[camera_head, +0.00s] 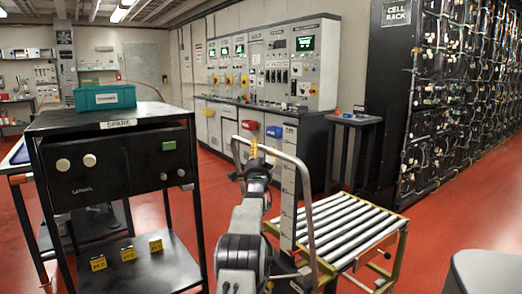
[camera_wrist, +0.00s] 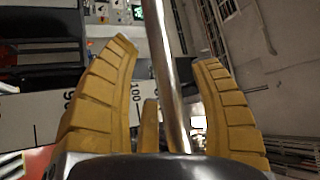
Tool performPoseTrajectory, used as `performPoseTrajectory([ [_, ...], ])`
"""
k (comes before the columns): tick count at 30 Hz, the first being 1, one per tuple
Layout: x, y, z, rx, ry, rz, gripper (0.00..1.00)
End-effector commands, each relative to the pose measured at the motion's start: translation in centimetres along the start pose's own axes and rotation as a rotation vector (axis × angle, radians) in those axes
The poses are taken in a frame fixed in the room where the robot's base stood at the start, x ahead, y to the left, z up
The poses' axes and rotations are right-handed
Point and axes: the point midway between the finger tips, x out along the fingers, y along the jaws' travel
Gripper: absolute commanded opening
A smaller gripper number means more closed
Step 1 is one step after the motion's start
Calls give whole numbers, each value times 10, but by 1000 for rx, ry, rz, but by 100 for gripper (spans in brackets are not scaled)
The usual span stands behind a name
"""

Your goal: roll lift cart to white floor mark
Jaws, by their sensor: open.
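The lift cart has a roller top (camera_head: 345,228), a yellowish frame, a bent metal handle (camera_head: 302,180) and a pale upright scale (camera_head: 289,190). It stands on the red floor in front of me, slightly right of centre. My gripper (camera_head: 255,150) is at the handle's upper left part. In the wrist view, my gripper (camera_wrist: 165,90) has its yellow fingers apart, with the shiny handle bar (camera_wrist: 168,75) running between them. I cannot tell whether a finger touches the bar. The scale (camera_wrist: 100,104) shows behind the left finger. No white floor mark is visible.
Control cabinets (camera_head: 260,70) and a small black stand (camera_head: 354,122) are behind. The tall cell rack (camera_head: 440,100) is right. Red floor (camera_head: 440,215) is open between cart and rack.

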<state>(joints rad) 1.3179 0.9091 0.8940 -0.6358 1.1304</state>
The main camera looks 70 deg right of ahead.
Motion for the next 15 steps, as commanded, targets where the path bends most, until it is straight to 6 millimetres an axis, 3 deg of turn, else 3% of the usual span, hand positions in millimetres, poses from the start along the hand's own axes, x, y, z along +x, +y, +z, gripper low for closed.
performPoseTrajectory([
  [10, 0, 0, 0, 0, 0, 0, 58],
  [15, 0, 0, 0, 0, 0, 0, 43],
])
